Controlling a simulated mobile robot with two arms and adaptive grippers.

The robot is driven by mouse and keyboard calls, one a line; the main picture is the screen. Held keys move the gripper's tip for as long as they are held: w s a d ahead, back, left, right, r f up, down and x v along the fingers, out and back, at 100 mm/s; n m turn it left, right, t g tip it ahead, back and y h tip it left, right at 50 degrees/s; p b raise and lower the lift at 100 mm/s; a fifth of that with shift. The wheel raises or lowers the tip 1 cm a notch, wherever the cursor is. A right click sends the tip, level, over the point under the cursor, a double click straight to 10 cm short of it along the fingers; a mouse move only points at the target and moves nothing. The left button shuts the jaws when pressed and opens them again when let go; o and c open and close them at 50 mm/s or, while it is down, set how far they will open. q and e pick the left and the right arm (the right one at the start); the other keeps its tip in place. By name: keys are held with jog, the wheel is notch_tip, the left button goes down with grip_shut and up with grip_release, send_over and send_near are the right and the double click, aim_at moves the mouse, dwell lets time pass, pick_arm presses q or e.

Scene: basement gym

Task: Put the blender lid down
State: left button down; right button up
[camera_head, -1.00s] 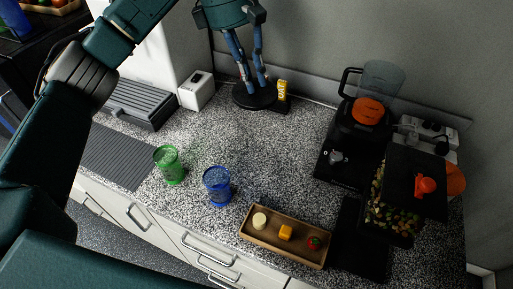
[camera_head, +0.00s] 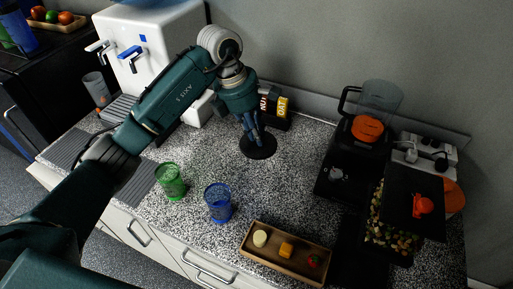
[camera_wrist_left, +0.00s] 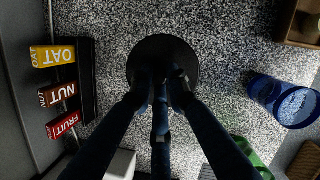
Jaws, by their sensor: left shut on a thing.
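The blender lid is a round black disc (camera_head: 258,149) at the back middle of the speckled counter. My left gripper (camera_head: 256,136) points down at it from above and is shut on it. In the left wrist view the blue fingers (camera_wrist_left: 161,88) meet at the lid (camera_wrist_left: 162,45), whose rim shows around them. The lid looks level and close to the counter; I cannot tell whether it touches. The blender (camera_head: 372,112), with a clear jar and orange part, stands at the back right. My right gripper is not in view.
Nut and oat boxes (camera_head: 282,106) stand behind the lid; a fruit box (camera_wrist_left: 63,125) is beside them. A green cup (camera_head: 171,182), a blue cup (camera_head: 218,202) and a wooden tray (camera_head: 262,263) with food stand nearer. Counter right of the lid is clear.

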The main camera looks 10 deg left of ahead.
aim_at(254, 146)
pick_arm(q)
notch_tip(254, 146, down, 3)
jog(key=shift+f, duration=0.1)
notch_tip(254, 146, down, 4)
jog(key=shift+f+p, duration=0.1)
jog(key=shift+p, duration=0.6)
jog(key=shift+f, duration=0.15)
jog(key=c, duration=1.7)
grip_release()
